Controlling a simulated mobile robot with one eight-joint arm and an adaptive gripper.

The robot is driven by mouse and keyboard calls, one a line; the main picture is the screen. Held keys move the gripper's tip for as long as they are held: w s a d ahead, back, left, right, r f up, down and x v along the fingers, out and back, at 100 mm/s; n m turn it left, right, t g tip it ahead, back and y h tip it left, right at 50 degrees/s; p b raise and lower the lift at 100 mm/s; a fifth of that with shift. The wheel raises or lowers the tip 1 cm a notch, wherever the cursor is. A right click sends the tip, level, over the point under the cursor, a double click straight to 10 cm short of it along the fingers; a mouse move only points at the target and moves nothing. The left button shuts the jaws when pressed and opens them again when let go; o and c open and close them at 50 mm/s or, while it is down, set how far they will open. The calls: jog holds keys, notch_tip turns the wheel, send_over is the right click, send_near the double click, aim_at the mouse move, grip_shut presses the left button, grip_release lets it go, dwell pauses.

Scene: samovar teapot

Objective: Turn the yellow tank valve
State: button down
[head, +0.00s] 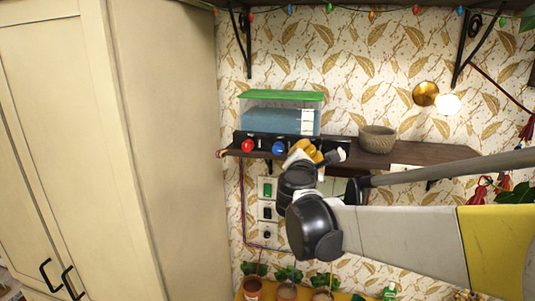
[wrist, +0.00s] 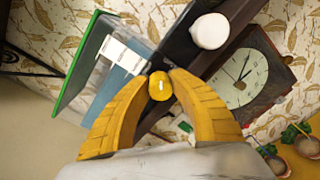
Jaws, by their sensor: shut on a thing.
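The yellow tank valve (wrist: 159,87) is a small rounded knob on the dark front panel below the water tank. In the wrist view it sits between the tips of my gripper's yellow fingers (wrist: 163,80), which are shut on it from both sides. In the head view my gripper (head: 305,150) reaches the panel right of the blue valve (head: 278,148) and covers the yellow valve. The tank (head: 275,117) is clear, with blue water and a green lid (head: 282,95).
A red valve (head: 247,146) is farther left on the panel. A white knob (wrist: 209,31) is close beside my fingers. A woven bowl (head: 377,140) stands on the shelf to the right. A clock (wrist: 240,77) and wall switches (head: 267,212) are below. A tall cabinet (head: 150,130) fills the left.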

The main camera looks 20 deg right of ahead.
jog(key=m+b, duration=0.1)
jog(key=m, duration=0.3)
jog(key=shift+m+y, duration=0.3)
jog(key=shift+m, duration=1.3)
jog(key=shift+b, duration=0.3)
jog(key=c, duration=1.1)
grip_release()
jog(key=v, duration=1.2)
jog(key=shift+d+f, duration=0.1)
